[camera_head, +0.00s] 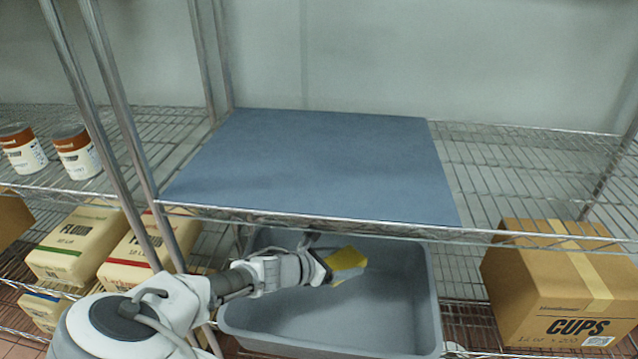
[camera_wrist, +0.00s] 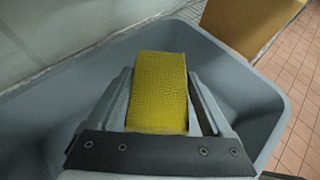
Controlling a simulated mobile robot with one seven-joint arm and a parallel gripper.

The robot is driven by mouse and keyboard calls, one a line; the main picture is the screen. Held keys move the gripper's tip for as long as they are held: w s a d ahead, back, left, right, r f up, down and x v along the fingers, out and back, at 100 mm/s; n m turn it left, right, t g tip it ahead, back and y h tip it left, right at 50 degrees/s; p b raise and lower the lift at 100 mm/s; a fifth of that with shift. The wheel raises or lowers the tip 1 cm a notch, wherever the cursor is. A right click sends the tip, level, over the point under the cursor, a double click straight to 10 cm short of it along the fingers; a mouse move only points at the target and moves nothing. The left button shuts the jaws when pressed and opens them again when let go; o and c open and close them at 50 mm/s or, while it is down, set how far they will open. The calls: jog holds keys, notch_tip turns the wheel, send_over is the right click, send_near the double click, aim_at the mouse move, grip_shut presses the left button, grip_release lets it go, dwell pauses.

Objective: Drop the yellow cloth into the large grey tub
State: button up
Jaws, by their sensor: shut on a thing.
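The yellow cloth (camera_head: 346,261) is a small folded block held at the end of my arm. My gripper (camera_head: 328,268) is shut on it. In the wrist view the cloth (camera_wrist: 160,90) sits between the two fingers of my gripper (camera_wrist: 163,100). The large grey tub (camera_head: 395,338) stands on the lower shelf below the blue mat. My gripper and the cloth are over the tub's opening, inside its outline in both views. The tub's wall (camera_wrist: 245,75) surrounds the cloth in the wrist view. The exact height of the cloth above the tub's floor is hard to tell.
A blue mat (camera_head: 310,165) lies on the wire shelf above the tub, its front edge close over my arm. A cardboard cups box (camera_head: 560,290) stands right of the tub. Flour bags (camera_head: 75,245) are at the left, and cans (camera_head: 75,150) stand on the upper left shelf.

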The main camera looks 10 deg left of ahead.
jog(key=shift+f, duration=0.4)
jog(key=o, duration=1.1)
jog(key=shift+r, duration=0.1)
jog(key=p+v, duration=0.3)
jog(key=v, duration=1.4)
jog(key=shift+s+a, duration=0.1)
jog(key=shift+a, duration=0.05)
